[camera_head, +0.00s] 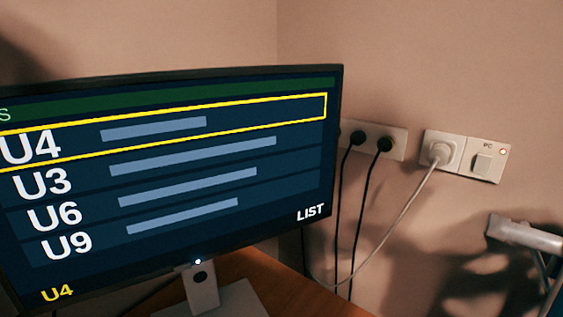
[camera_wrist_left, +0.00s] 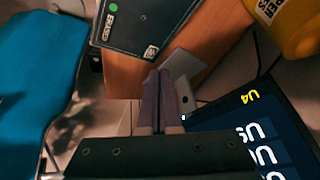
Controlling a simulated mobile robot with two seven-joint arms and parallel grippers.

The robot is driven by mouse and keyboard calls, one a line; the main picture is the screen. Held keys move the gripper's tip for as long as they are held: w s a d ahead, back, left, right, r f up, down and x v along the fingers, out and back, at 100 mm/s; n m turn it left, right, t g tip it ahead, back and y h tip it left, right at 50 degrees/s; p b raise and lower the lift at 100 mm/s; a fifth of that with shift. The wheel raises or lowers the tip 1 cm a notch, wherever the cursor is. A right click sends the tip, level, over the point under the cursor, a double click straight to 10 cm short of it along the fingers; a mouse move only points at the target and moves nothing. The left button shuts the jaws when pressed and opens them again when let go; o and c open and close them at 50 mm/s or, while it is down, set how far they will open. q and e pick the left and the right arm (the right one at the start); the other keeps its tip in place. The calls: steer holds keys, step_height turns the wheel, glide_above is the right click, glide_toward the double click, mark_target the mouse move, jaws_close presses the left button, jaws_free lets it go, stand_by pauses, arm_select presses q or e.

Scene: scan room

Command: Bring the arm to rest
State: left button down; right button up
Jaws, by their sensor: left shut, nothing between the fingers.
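My left gripper (camera_wrist_left: 158,75) shows in the left wrist view with its two fingers together and nothing between them. It appears apart from the desk and the monitor; the exact gap cannot be told. I do not see either gripper in the head view. The monitor (camera_head: 230,215) fills the left of the head view, listing U4, U3, U6 and U9, with a yellow frame around U4 and "LIST" at lower right. Part of the monitor (camera_wrist_left: 225,118) also shows at lower right in the left wrist view.
The wooden desk (camera_wrist_left: 125,75) bears a dark labelled case (camera_wrist_left: 135,30) and a yellow container (camera_wrist_left: 292,30). A blue object (camera_wrist_left: 35,80) is at left. The wall holds black plugs (camera_head: 384,144), a white plug (camera_head: 439,152) and a "PC" switch (camera_head: 482,164). Cables hang below. A grey bar (camera_head: 525,233) is at right.

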arm_select(q)
steer(key=s+r+p, duration=0.2)
steer(key=r+p, duration=1.7)
steer(key=r, duration=0.1)
steer(key=s+r+n+g+p, duration=0.1)
steer(key=s+r+p, duration=0.1)
steer(key=r+p, duration=1.7)
steer(key=shift+s+a+r+n+g, duration=0.3)
steer(key=shift+a+r, duration=0.15)
steer(key=shift+r, duration=0.2)
arm_select(e)
step_height(320, 180, up, 39)
